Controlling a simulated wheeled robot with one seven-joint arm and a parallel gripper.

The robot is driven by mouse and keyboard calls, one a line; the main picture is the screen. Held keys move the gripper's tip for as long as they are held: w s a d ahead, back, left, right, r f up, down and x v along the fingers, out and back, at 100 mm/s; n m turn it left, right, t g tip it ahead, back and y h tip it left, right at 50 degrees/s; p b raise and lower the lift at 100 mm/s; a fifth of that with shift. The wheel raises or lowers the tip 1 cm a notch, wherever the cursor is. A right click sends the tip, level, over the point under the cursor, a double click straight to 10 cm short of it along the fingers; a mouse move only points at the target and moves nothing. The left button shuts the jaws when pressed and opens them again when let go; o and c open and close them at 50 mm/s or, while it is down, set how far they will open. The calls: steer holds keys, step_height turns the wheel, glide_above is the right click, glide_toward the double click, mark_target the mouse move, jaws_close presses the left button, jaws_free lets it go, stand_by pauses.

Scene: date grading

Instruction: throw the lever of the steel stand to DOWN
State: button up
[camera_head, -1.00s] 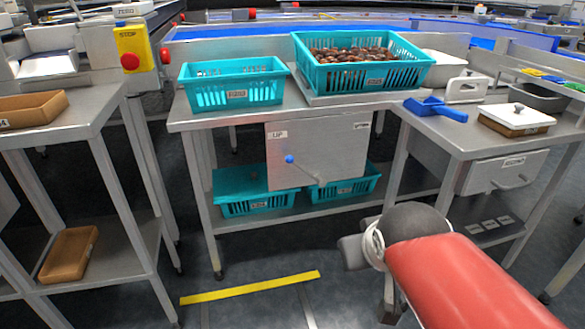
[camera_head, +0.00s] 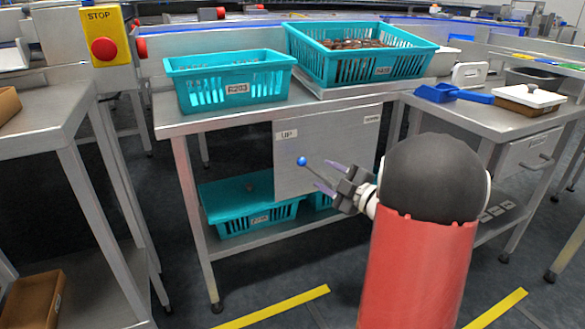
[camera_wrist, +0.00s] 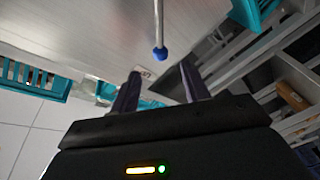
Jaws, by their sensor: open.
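The steel stand's panel (camera_head: 335,140) hangs under the front of the steel table. Its lever is a thin rod ending in a blue ball knob (camera_head: 301,160), which lies at the panel's left side, just below the UP label (camera_head: 287,134). In the wrist view the rod comes down from the top to the blue knob (camera_wrist: 160,53). My gripper (camera_head: 323,173) is open, just right of and below the knob in the head view. In the wrist view the knob appears just beyond and between the fingertips (camera_wrist: 160,72), with no clear contact. My gripper hides part of the rod.
Teal crates (camera_head: 230,93) and (camera_head: 360,67) stand on the table; the right one holds dates. More teal crates (camera_head: 262,222) sit on the lower shelf. A side table with a blue scoop (camera_head: 452,93) is at the right. Yellow floor strips (camera_head: 272,308) mark open floor.

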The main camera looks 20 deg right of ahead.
mark_target(306, 164)
steer(key=x, duration=0.7)
steer(key=shift+w+a, duration=0.15)
steer(key=shift+w, duration=0.1)
jaws_close()
